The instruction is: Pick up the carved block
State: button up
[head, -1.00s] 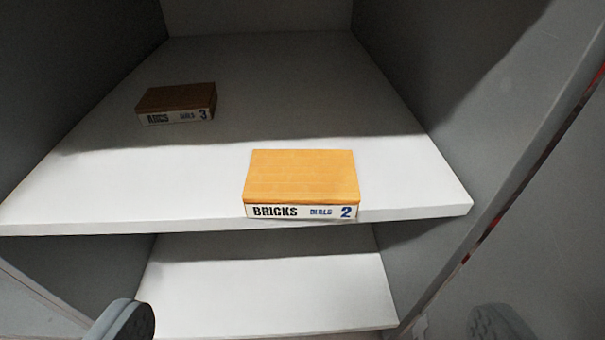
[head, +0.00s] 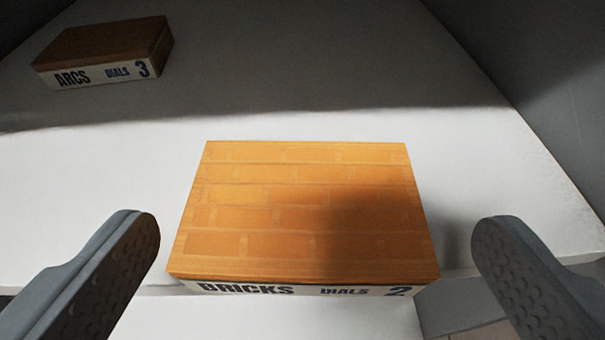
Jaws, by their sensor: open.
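A flat wooden block (head: 305,215) with a brick pattern on its top lies at the front edge of a white shelf. Its white front face reads "BRICKS DIALS 2". A second, darker brown block (head: 105,52) marked "ARCS DIALS 3" lies farther back at the left, in shade. I cannot tell for certain which one the task calls carved. My gripper (head: 315,245) is open, with one finger to the left and one to the right of the bricks block. Both fingers are apart from it, and nothing is between them but that block. A shadow falls on its right part.
The white shelf (head: 480,150) is bare around the blocks, bright in front and shaded behind. A grey side wall (head: 560,90) rises at the right. A lower white shelf (head: 260,318) shows below the front edge.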

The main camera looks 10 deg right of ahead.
aim_at(303, 193)
jog(key=shift+a+x, duration=0.1)
jog(key=shift+x, duration=1.05)
jog(key=shift+a+x, duration=0.15)
jog(key=shift+x, duration=0.95)
jog(key=shift+w, duration=0.1)
jog(key=c, duration=0.9)
jog(key=shift+r, duration=0.15)
